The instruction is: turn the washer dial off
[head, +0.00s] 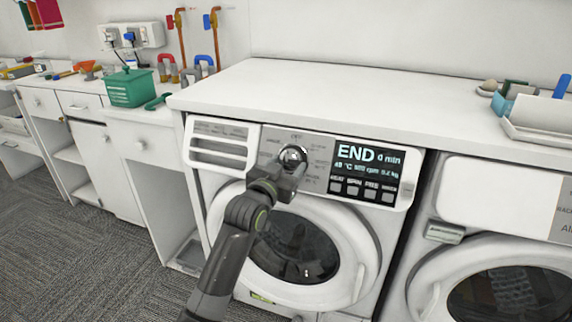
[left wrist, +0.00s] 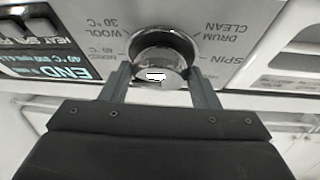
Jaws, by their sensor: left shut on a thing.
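The washer (head: 225,187) stands under a white counter, with its door closed. Its chrome dial (head: 293,154) sits on the front panel left of the display (head: 365,171), which reads END and 0 min. My left gripper (head: 282,172) reaches the dial from below and is shut on it. In the left wrist view the picture is upside down; the two fingers of the gripper (left wrist: 160,84) lie on either side of the chrome dial (left wrist: 163,50). Labels such as WOOL, DRUM CLEAN and SPIN surround it. The dial's pointer mark is not clear. My right gripper is not in view.
A second machine (head: 480,190) stands at the right. The counter (head: 350,100) is mostly bare, with a white tray (head: 540,118) at its right end. A green basket (head: 130,88) sits on the left worktop. Grey carpet (head: 85,255) is open at the lower left.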

